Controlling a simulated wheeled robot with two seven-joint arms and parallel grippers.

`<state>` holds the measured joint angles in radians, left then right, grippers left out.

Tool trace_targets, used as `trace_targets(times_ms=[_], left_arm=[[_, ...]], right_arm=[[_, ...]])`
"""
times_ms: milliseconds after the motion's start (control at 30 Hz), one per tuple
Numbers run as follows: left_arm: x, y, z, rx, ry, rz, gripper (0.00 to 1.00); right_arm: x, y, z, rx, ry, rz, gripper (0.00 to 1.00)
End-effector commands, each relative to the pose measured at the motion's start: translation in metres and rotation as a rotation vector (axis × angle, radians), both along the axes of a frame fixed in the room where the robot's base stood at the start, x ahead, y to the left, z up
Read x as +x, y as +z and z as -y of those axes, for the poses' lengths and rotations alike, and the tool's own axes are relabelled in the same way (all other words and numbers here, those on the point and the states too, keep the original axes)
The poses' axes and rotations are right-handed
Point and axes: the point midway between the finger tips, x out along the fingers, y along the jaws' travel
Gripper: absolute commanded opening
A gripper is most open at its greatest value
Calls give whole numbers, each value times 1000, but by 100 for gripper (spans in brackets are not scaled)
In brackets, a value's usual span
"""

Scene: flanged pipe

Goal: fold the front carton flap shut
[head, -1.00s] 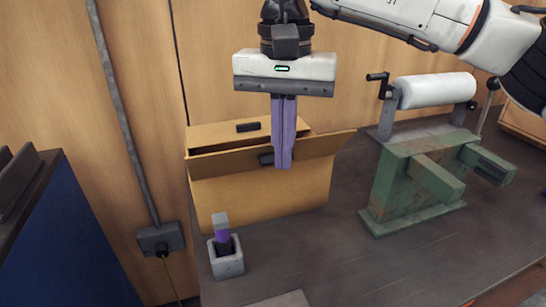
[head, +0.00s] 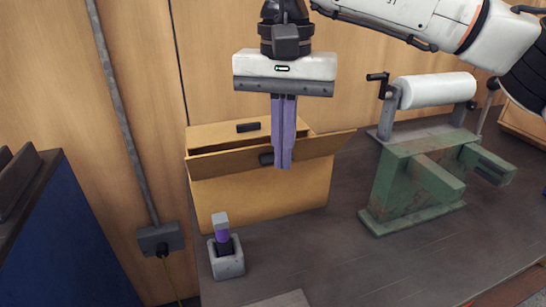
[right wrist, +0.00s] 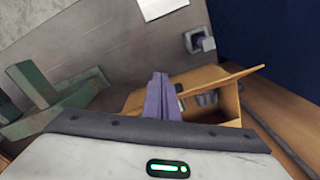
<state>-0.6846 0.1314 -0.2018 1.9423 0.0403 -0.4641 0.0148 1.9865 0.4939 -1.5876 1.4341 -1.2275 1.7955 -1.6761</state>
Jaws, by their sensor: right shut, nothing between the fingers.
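The brown carton (head: 255,203) stands on the workbench, its far top flap (head: 215,136) lying nearly flat. The front flap (head: 225,164) stands out along the front edge, tilted up and outward, with a dark gap behind it. It also shows in the right wrist view (right wrist: 222,78). A black tab (head: 266,159) is on it, partly hidden by my fingers. My right gripper (head: 283,167) is shut and empty, pointing down, its purple fingertips over the front side of this flap. Whether they touch it I cannot tell. My left gripper is not in view.
A grey holder (head: 227,264) with a purple-and-grey tool stands in front of the carton. A green rusty stand (head: 400,185) and a white roll (head: 436,89) are to the right. A wooden wall rises behind. The bench front centre is clear.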

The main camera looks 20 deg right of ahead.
Motion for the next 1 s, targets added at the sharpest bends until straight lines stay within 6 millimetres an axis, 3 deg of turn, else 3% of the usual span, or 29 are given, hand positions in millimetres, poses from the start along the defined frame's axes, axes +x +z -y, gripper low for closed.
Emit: trace_targets(times_ms=[333,1000], left_arm=[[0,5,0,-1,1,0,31],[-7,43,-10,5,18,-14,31]], right_arm=[[0,5,0,0,0,0,0],[0,59,0,0,0,0,0]])
